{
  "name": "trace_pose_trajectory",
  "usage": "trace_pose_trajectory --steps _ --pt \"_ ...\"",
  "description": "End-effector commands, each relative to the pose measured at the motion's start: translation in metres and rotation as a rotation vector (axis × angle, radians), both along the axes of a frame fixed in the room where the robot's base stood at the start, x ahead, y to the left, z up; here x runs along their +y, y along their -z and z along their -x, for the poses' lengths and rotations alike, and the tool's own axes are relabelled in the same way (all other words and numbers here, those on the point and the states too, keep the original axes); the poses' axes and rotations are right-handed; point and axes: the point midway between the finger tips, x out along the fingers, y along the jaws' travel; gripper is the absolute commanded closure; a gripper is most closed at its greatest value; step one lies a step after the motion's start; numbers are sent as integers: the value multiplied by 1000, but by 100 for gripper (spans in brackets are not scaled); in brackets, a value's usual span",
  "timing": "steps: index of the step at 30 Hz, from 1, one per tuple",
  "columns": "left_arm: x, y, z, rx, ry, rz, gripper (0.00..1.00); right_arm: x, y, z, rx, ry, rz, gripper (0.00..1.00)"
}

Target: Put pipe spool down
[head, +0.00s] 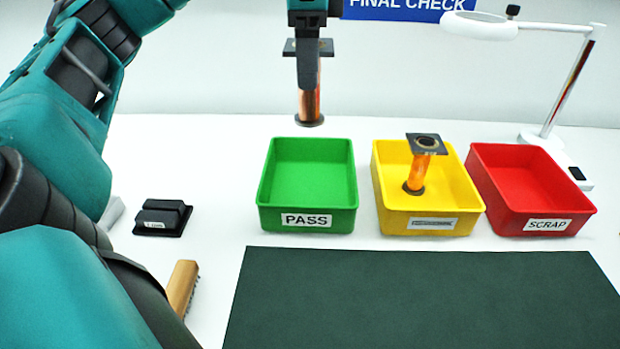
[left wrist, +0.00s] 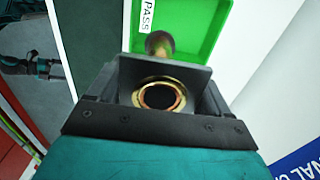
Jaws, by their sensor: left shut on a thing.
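My left gripper (head: 306,62) is shut on a copper pipe spool (head: 310,105) with a dark square flange at its top and a round dark flange at its bottom. The spool hangs upright above the back part of the green PASS bin (head: 308,222), clear of its floor. In the left wrist view the spool's square flange and ringed opening (left wrist: 160,95) show between the fingers, with the green bin (left wrist: 205,25) beyond. The green bin looks empty. A second, similar spool (head: 420,165) stands in the yellow bin (head: 432,225). My right gripper is not in view.
A red SCRAP bin (head: 532,226) stands right of the yellow bin and looks empty. A white magnifier lamp (head: 550,120) stands behind it. A dark green mat (head: 420,300) lies in front, clear. A black block (head: 162,218) and a wooden brush (head: 182,286) lie at left.

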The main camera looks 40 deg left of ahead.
Motion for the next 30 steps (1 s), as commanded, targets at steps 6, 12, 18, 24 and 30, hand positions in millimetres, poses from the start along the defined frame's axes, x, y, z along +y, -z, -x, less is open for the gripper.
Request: trace_pose_trajectory --steps 6,12,18,24,30 --pt "1 8 1 4 15 2 77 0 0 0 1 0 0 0" --pt "2 29 2 4 11 2 77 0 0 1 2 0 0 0" --pt "1 50 1 3 12 1 77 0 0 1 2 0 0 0" --pt "1 71 1 2 14 1 77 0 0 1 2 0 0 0" --pt "1 102 2 4 9 0 77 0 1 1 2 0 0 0"
